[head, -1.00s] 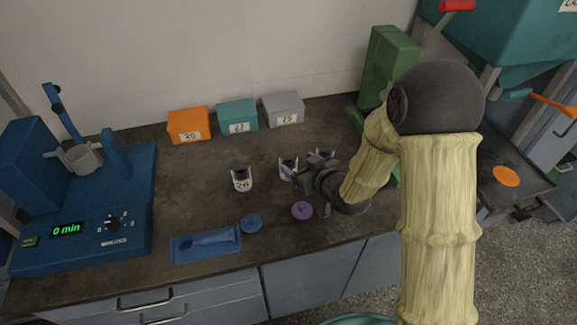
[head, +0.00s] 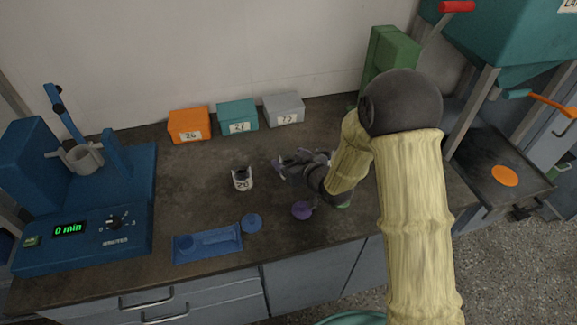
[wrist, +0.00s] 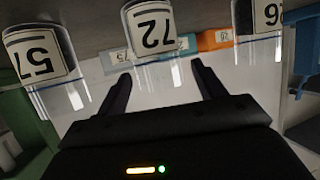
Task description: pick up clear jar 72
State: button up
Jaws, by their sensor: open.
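Clear jar 72 (wrist: 152,30) stands upright at the top centre of the wrist view, its white label upside down there. My gripper (wrist: 161,75) is open, with its two dark fingers apart and pointing toward the jar; nothing is held. I cannot tell whether the fingertips touch the jar's glass. In the head view my gripper (head: 290,163) is low over the bench and hides most of jar 72.
Jar 57 (wrist: 40,57) and another labelled jar (wrist: 265,15) flank jar 72. The latter stands left of my gripper in the head view (head: 242,178). A purple lid (head: 301,210) lies close in front. Orange (head: 189,124), teal (head: 238,116) and grey (head: 284,109) boxes line the wall.

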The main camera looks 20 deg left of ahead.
jog(key=c, duration=1.1)
jog(key=shift+r, duration=0.1)
notch_tip(320, 180, up, 10)
jog(key=shift+f, duration=0.1)
jog(key=shift+p, duration=0.85)
